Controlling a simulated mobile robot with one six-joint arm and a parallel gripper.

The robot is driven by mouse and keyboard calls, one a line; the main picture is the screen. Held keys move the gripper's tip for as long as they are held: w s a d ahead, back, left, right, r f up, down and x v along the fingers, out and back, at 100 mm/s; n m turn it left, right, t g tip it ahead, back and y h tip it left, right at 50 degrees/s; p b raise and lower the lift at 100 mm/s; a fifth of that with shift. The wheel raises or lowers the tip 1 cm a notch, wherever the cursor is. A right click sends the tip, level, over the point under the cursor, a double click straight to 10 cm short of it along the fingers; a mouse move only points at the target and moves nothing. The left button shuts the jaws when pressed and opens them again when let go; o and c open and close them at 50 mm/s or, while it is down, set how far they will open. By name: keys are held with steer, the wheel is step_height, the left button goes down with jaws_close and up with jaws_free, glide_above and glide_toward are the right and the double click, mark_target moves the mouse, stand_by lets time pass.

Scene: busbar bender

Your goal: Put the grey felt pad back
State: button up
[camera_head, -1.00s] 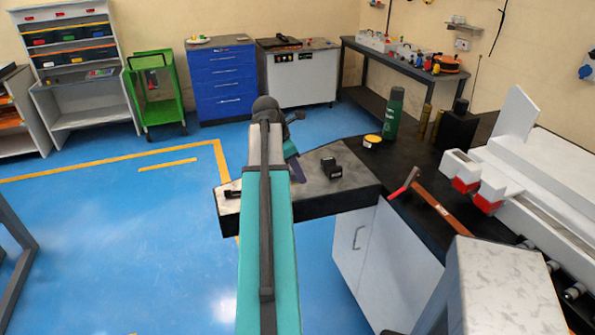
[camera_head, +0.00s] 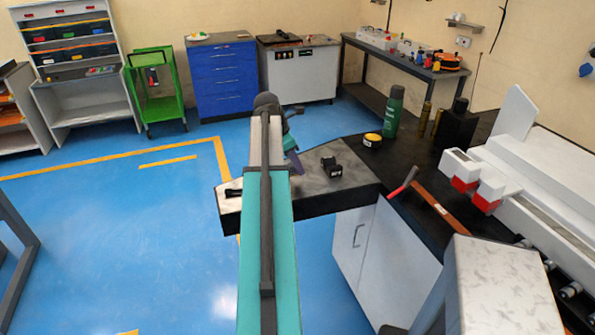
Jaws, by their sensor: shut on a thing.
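My gripper (camera_head: 289,140) is at the far end of my arm, above the grey end of the bench, and small in view. It is shut on a slate-grey flat piece (camera_head: 294,162), which looks like the grey felt pad. The piece hangs tilted, close beside my arm, which hides part of it. I cannot tell whether its lower end touches the bench top.
The bench's grey end (camera_head: 352,184) carries a small black block (camera_head: 331,167) and a small dark item (camera_head: 233,193). To the right are a yellow-topped tin (camera_head: 372,140), a green bottle (camera_head: 393,112), a red-handled tool (camera_head: 403,183) and a white machine (camera_head: 545,185).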

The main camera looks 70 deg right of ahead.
steer(key=shift+f+p, duration=0.5)
steer(key=shift+f, duration=1.15)
steer(key=shift+f, duration=0.1)
steer(key=o, duration=1)
steer(key=shift+o, duration=0.2)
steer(key=b+v, duration=0.2)
steer(key=v, duration=1)
steer(key=shift+b, duration=0.3)
